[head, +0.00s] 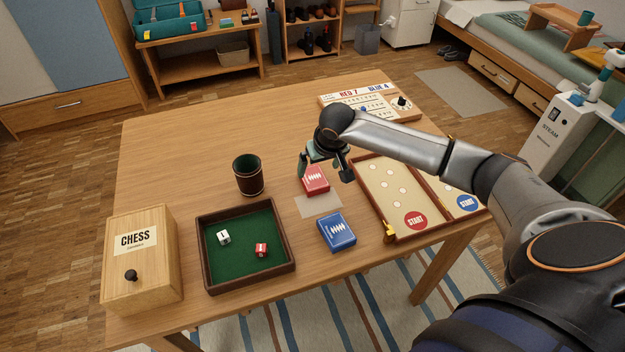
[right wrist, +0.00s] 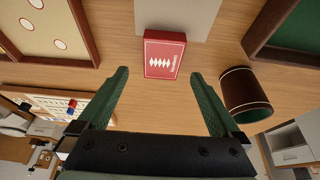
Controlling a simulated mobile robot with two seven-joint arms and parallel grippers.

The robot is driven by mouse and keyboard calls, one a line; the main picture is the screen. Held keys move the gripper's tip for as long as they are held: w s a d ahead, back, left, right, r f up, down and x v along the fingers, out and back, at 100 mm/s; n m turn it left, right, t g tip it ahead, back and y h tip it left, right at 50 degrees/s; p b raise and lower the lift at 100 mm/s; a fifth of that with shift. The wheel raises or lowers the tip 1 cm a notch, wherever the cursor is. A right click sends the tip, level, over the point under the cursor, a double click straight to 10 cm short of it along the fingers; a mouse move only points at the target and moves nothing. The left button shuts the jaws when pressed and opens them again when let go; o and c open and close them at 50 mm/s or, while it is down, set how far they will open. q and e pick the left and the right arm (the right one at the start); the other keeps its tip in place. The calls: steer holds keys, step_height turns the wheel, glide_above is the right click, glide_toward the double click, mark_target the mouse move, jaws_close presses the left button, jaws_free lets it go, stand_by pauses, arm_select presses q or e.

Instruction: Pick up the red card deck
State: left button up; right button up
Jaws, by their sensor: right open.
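The red card deck (head: 316,180) lies flat on the wooden table, at the far edge of a grey mat (head: 318,206). In the right wrist view the deck (right wrist: 163,54) shows ahead of the fingertips, about centred between them. My right gripper (head: 325,172) is open above and just behind the deck, with its two green fingers apart. In the right wrist view the right gripper (right wrist: 160,75) is empty, and the deck appears apart from both fingers. My left gripper is not in view.
A blue card deck (head: 337,232) lies in front of the mat. A dark cup (head: 248,175) stands left of the red deck. A green dice tray (head: 289,262), a chess box (head: 140,262) and a folding game board (head: 375,205) surround it. The table's far left is clear.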

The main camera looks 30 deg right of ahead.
mark_target(314, 177)
steer(key=b+x, duration=0.1)
steer(key=x, duration=0.5)
steer(key=shift+w+a+f, duration=0.15)
steer(key=shift+w, duration=0.15)
steer(key=c, duration=1.3)
